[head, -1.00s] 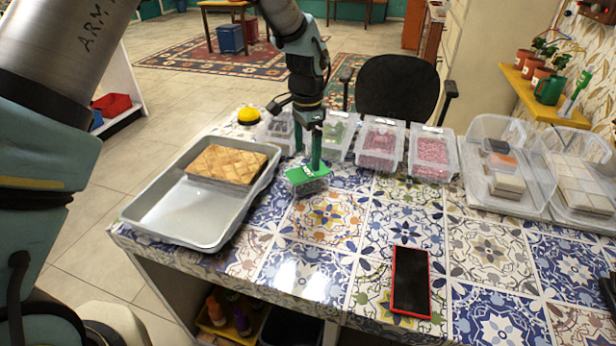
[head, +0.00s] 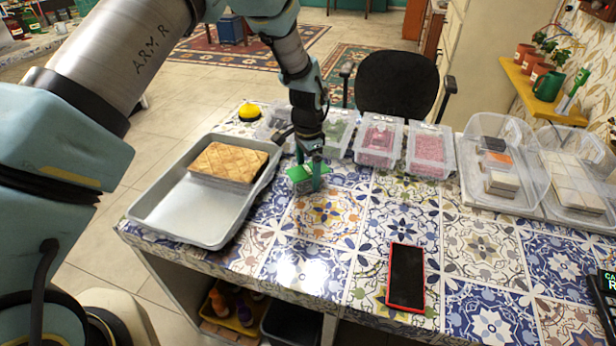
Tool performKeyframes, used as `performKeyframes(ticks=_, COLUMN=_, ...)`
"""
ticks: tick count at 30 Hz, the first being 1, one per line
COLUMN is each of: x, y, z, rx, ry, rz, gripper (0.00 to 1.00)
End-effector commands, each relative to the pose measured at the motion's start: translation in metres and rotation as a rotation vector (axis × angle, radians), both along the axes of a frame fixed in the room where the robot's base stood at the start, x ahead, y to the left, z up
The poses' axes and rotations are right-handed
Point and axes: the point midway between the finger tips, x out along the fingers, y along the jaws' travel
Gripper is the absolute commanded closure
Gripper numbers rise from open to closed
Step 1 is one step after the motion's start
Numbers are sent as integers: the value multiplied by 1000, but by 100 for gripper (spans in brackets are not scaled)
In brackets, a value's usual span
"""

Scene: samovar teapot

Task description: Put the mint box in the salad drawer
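A small clear box with a green lid (head: 301,174), which seems to be the mint box, stands on the tiled table right of the grey tray. My gripper (head: 309,170) is down at this box, its two green fingers apart on either side. The right finger covers part of the box; the left finger is partly hidden behind it. I cannot tell whether the fingers touch it. Two large clear drawer-like bins stand at the right: one (head: 478,192) holds several small boxes, the other (head: 548,190) pale square packs. I cannot tell which is the salad drawer.
The grey tray (head: 180,215) holds a brown pastry slab (head: 229,162). Clear tubs, including two with pink contents (head: 378,143) (head: 430,152), line the back edge before a black chair (head: 395,85). A red-edged phone (head: 406,277) lies in front. The middle of the table is clear.

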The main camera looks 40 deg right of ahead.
Motion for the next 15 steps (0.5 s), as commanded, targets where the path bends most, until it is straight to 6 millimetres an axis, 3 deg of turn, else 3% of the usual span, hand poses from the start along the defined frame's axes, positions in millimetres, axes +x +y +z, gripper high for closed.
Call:
performKeyframes(ticks=2, x=0, y=0, z=0, rx=0, ry=0, rz=0, gripper=14)
performKeyframes(ticks=15, x=0, y=0, z=0, rx=0, ry=0, rz=0, gripper=63)
